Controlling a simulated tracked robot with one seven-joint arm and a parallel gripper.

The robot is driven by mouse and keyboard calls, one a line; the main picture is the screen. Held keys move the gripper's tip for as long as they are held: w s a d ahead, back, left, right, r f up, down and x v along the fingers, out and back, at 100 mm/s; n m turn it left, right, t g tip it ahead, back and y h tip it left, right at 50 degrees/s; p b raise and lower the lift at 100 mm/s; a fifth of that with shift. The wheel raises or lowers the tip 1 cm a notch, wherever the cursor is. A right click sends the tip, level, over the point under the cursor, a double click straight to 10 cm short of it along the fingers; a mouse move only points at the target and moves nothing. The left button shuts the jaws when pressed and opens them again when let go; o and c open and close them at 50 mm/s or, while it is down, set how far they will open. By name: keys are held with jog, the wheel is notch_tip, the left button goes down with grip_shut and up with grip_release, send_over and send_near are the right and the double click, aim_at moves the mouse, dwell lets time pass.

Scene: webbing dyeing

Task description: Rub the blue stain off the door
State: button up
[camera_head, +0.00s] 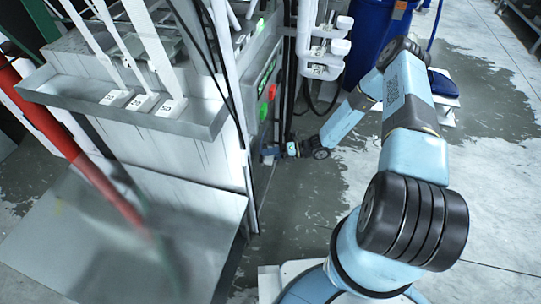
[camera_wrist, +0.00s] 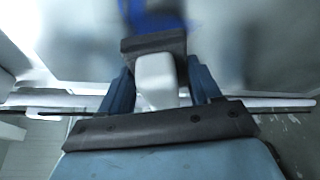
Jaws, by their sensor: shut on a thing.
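In the wrist view a pale block (camera_wrist: 156,78) with a dark grey pad (camera_wrist: 153,43) at its far end sits between the two blue fingers of my gripper (camera_wrist: 160,85), which is shut on it. Beyond the pad is a pale, blurred door surface (camera_wrist: 80,45). The blue stain (camera_wrist: 176,14) shows on it at the top, partly hidden behind the pad. I cannot tell whether the pad touches the door. In the head view my gripper (camera_head: 269,153) is small, low beside the machine's right side. The stain and the held block cannot be made out there.
A tray ledge (camera_head: 120,103) juts from the machine front, and a red pole (camera_head: 95,175) leans at left. White pipes (camera_head: 322,45) and a panel with a red button (camera_head: 272,91) are above my gripper. A blue barrel (camera_head: 372,30) stands behind. Wet floor (camera_head: 305,200) lies at right.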

aim_at(263, 142)
jog(key=shift+w+a, duration=0.3)
jog(key=shift+a, duration=0.4)
dwell(0.4)
jog(key=shift+w+d+r, duration=0.1)
jog(key=shift+w+d, duration=0.55)
jog(key=shift+w, duration=1.25)
jog(key=shift+w+d+f, duration=0.1)
jog(key=shift+w+d, duration=0.5)
jog(key=shift+w, duration=1.35)
jog(key=shift+w+d+r, duration=0.1)
jog(key=shift+w+d, duration=0.55)
jog(key=shift+w, duration=1.25)
jog(key=shift+s+a, duration=0.25)
jog(key=shift+s, duration=0.8)
jog(key=shift+s+a, duration=0.25)
jog(key=shift+s, duration=0.8)
jog(key=shift+s, duration=0.1)
jog(key=shift+s+a, duration=0.3)
jog(key=shift+s, duration=0.35)
jog(key=shift+s+a, duration=0.3)
jog(key=shift+s, duration=0.3)
jog(key=shift+s+a, duration=0.3)
jog(key=shift+s, duration=0.35)
